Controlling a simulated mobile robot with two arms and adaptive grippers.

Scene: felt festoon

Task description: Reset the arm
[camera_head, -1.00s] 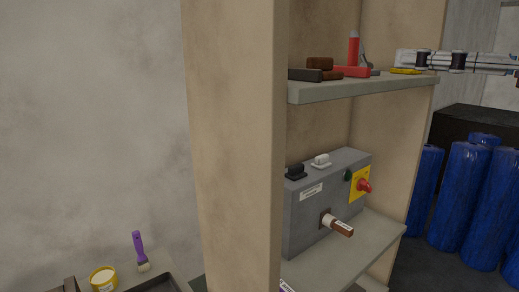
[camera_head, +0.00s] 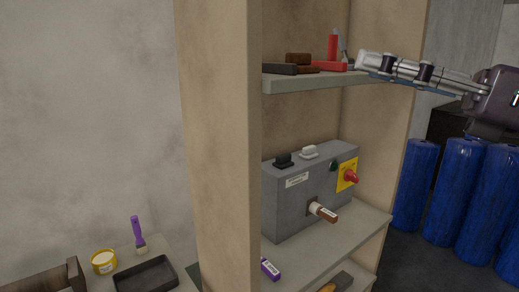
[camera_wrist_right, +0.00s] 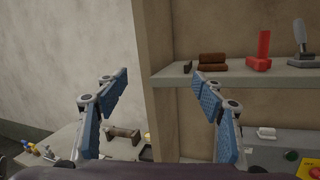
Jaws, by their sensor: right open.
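My right gripper (camera_head: 368,62) comes in from the right in the head view, in front of the upper shelf's right end. In the right wrist view the right gripper (camera_wrist_right: 163,92) has its two blue-padded fingers spread wide with nothing between them. My left gripper does not show. The task names no object.
The upper shelf (camera_head: 300,84) carries brown blocks and a red tool (camera_head: 332,48). Below stands a grey control box (camera_head: 290,205) with a red knob and a brown-tipped handle (camera_head: 323,212). Blue cylinders (camera_head: 455,190) stand at the right.

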